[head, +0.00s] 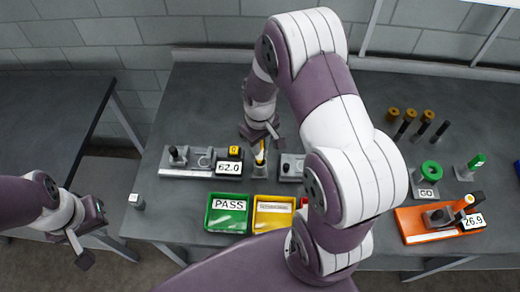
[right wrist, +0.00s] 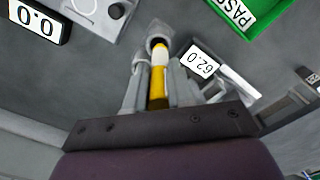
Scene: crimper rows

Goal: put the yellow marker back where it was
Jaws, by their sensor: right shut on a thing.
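The yellow marker (right wrist: 158,88) is upright between the fingers of my right gripper (right wrist: 155,95), with its pale end toward a grey round holder (right wrist: 158,36). In the head view the marker (head: 260,158) shows just below my right gripper (head: 261,142), between two grey crimper stations. I cannot tell whether its lower end is inside the holder or just above it. My left gripper (head: 92,236) is open and empty, off the table's left edge.
A crimper station reading 62.0 (head: 203,160) stands left of the marker, another (head: 291,167) to its right. A green PASS tray (head: 228,230) and yellow tray (head: 272,228) lie in front. An orange station (head: 415,238) stands at the right.

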